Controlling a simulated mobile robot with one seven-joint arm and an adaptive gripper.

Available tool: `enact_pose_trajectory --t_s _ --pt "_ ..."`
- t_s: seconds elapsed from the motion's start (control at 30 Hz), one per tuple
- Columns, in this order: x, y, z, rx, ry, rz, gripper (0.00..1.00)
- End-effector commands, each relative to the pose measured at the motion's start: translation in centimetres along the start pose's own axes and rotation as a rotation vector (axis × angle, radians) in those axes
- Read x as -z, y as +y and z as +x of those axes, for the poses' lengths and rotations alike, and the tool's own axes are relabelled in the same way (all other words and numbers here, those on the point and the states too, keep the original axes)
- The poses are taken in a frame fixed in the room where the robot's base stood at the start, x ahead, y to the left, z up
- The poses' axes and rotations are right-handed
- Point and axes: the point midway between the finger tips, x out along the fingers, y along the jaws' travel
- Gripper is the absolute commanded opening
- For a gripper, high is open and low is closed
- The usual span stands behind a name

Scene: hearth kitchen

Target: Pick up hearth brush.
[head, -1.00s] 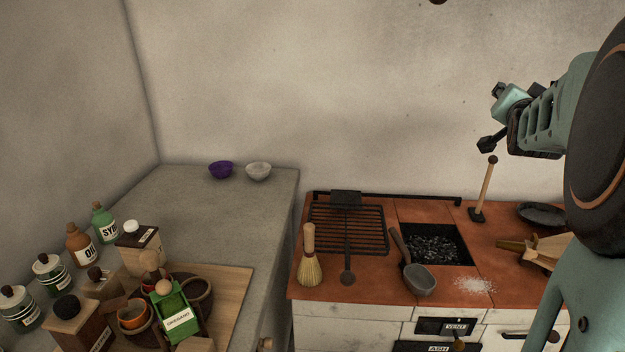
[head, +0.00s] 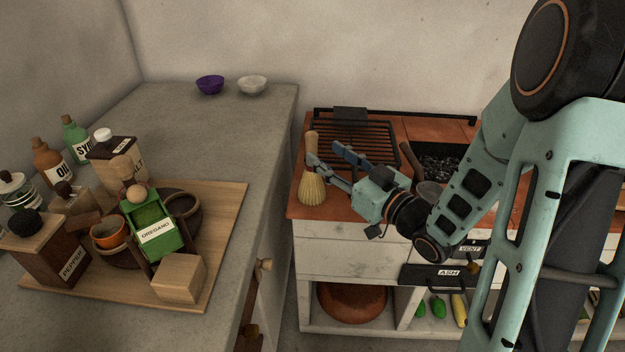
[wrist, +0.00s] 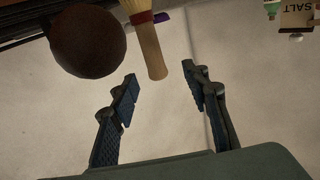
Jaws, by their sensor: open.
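The hearth brush (head: 312,187) stands upright on the left front of the red-tiled hearth top in the head view, pale bristles down and wooden handle up. My gripper (head: 322,153) is open and empty, close to the handle on its right side. In the wrist view the picture is turned over; the brush's wooden handle (wrist: 150,50) points down toward the gap between the open fingers (wrist: 159,76). Its end is near the fingertips, with no clear contact. Part of the bristles is cut off by the wrist view's top edge.
A black grill rack (head: 375,140) lies behind my gripper, and a grey scoop (head: 428,190) is partly hidden by my arm. A dark round object (wrist: 87,42) is beside the handle in the wrist view. The grey counter (head: 240,135) stands left, with a crowded wooden board (head: 225,222).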

Motion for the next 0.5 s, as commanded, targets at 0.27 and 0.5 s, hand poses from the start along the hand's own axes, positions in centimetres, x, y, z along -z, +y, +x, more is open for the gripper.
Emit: enact_pose_trajectory --t_s 0.27,0.5 --pt "-0.1 0.2 2.6 -0.001 0.0 0.0 0.43" --pt "-0.2 0.6 6.2 -0.001 0.0 -0.001 0.43"
